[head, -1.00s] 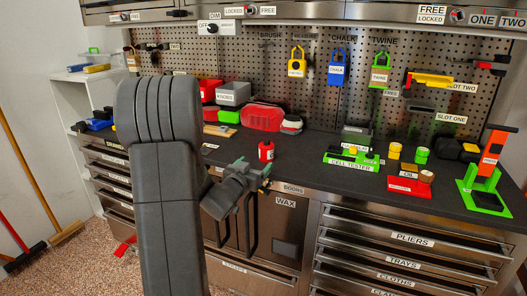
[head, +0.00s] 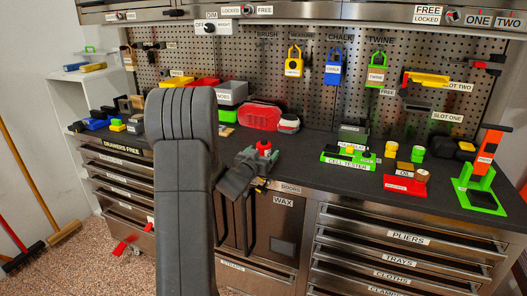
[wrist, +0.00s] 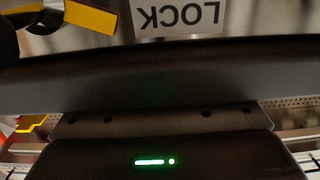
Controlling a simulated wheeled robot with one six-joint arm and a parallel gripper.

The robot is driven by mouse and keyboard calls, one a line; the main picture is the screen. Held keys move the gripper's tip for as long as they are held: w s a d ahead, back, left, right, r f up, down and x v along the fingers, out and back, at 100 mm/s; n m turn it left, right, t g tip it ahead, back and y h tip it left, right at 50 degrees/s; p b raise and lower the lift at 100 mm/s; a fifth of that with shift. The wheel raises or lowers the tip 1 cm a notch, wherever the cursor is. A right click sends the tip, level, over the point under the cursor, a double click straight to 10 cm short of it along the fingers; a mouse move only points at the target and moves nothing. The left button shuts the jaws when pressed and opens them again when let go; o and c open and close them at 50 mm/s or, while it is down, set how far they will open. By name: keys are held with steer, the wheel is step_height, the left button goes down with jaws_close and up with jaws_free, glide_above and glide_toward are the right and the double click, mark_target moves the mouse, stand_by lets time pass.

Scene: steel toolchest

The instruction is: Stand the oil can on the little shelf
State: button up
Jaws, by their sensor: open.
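A small red can (head: 264,145), which looks like the oil can, stands near the front of the dark worktop; its label is not readable now. My gripper (head: 258,160) is open and low at the worktop's front edge, right at the can, and hides its lower part. I cannot tell whether the fingers touch it. The wrist view shows dark gripper housing with a green light, not the fingertips or the can. A white shelf unit (head: 92,76) stands at the far left; I cannot tell whether it is the little shelf.
A red case (head: 260,116) and grey box (head: 231,93) stand behind the can. A green cell tester (head: 347,163), red stand (head: 405,184) and green stand (head: 481,193) are to the right. Padlocks hang on the pegboard. Drawer handles stick out below the worktop.

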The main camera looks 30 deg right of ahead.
mark_target(262, 142)
steer(key=c, duration=1.2)
steer(key=shift+r+p, duration=1.4)
steer(key=shift+r, duration=0.65)
steer(key=shift+c, duration=0.2)
steer(key=shift+f, duration=0.1)
